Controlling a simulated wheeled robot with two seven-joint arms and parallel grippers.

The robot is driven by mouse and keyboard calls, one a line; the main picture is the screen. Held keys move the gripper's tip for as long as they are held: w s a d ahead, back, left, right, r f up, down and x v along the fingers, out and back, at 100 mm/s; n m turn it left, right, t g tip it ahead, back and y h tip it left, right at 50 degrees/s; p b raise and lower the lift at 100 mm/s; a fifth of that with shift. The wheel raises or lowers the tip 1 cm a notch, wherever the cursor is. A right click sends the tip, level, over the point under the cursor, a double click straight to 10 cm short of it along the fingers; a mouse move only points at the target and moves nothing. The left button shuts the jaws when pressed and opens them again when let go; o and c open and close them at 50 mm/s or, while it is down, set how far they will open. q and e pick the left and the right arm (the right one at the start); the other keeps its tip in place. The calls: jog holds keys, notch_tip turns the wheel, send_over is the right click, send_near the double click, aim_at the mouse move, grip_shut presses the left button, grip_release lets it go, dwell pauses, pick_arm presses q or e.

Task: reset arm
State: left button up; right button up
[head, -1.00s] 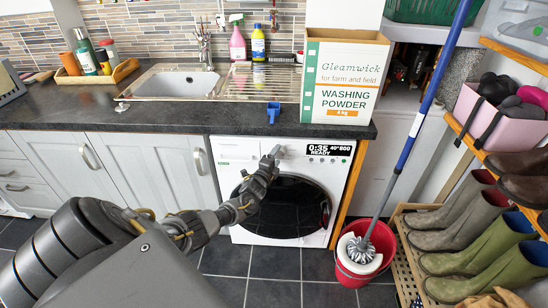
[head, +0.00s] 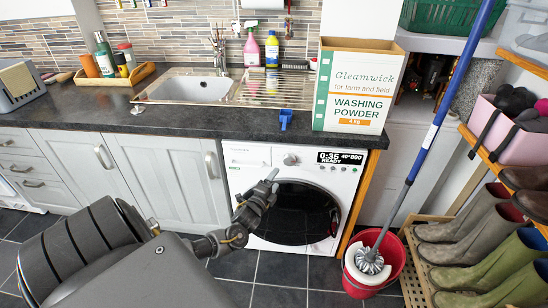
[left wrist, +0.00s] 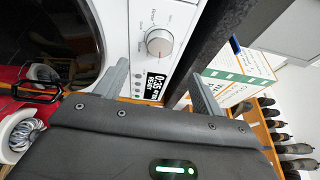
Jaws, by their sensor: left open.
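My left gripper (head: 268,184) is in front of the washing machine's door, just below and left of the round dial (head: 289,160). In the left wrist view the gripper (left wrist: 158,76) is open, its two grey fingers apart with nothing between them. The dial (left wrist: 160,42) shows beyond the fingers, clear of them. The washing machine (head: 245,155) is white with a dark round door, shut. Its display (head: 342,158) reads 0:35, 40° 800, READY. My right gripper is not in view.
A dark worktop (head: 215,120) overhangs the machine and carries a washing powder box (head: 357,90) and a small blue item (head: 286,119). A red bucket (head: 390,270) with a mop stands at the right, beside a rack of wellies (head: 470,240). Dark floor tiles are clear between.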

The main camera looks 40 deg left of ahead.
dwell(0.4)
pick_arm(q)
jog(key=s+d+f+n+g, duration=0.1)
jog(key=s+f+n+g, duration=0.3)
jog(key=f, duration=0.5)
jog(key=s+d+f+n+g+h, duration=0.1)
jog(key=s+f+n+g, duration=0.1)
jog(key=s+f, duration=0.6)
jog(key=s+d+f+n+g, duration=0.1)
jog(key=s+f+n+g, duration=0.2)
jog(key=f, duration=0.8)
jog(key=s+d+f+n+g+h, duration=0.1)
jog(key=s+d+f+g, duration=0.1)
jog(key=s+d+f, duration=0.35)
jog(key=s+d+f+n+g+h, duration=0.1)
jog(key=s+d+f+n+g, duration=0.1)
jog(key=s+f, duration=0.6)
jog(key=s+d+f+g, duration=0.1)
jog(key=s+d, duration=0.3)
jog(key=s, duration=0.3)
jog(key=s+d+g+h, duration=0.1)
jog(key=s+d, duration=0.3)
jog(key=s, duration=0.3)
jog(key=s+d+f+n+g, duration=0.1)
jog(key=s+d, duration=0.3)
jog(key=s, duration=0.4)
jog(key=shift+d+f+g+h, duration=0.15)
jog(key=shift+f+g+h, duration=0.15)
jog(key=shift+g+h, duration=0.1)
jog(key=shift+c, duration=0.3)
